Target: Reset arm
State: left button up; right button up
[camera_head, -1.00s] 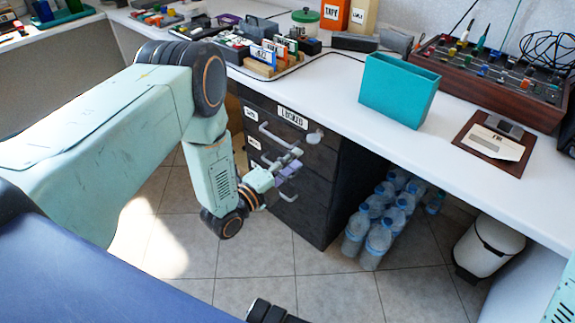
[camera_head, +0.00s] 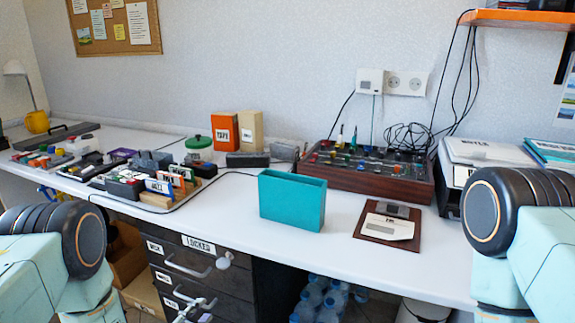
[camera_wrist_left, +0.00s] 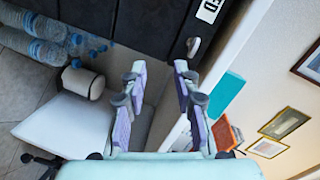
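My left gripper (camera_wrist_left: 160,75) shows in the wrist view with its two purple-padded fingers spread apart and nothing between them. The dark drawer cabinet (camera_wrist_left: 140,20) lies beyond the fingertips, with a clear gap. A joint of my right arm (camera_head: 482,215) is at the right edge. My right gripper is not in view. In the head view the drawer cabinet (camera_head: 235,285) stands under the desk, its drawers looking shut, with a LOCKED label.
Water bottles (camera_head: 325,300) stand under the desk. A white bin (camera_wrist_left: 82,82) is near them.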

pick_arm(q)
jog(key=s+f+n+g+y, duration=0.1)
jog(key=s+f+n+g, duration=0.25)
jog(key=s, duration=0.25)
jog(key=s+f+n+g+y+p, duration=0.1)
jog(key=s+f+n+g, duration=0.2)
jog(key=s+n, duration=0.25)
jog(key=s+f+n+g+y, duration=0.2)
jog(key=s+f+n+g, duration=0.15)
jog(key=s, duration=0.25)
jog(key=s+r+n+g+p, duration=0.1)
jog(key=s+r+n+g, duration=0.1)
jog(key=s, duration=0.7)
jog(key=s+r+n+g+y+p, duration=0.1)
jog(key=s+r+n+g, duration=0.2)
jog(key=s, duration=0.5)
jog(key=shift+s+a+r, duration=0.4)
jog(key=shift+r, duration=0.25)
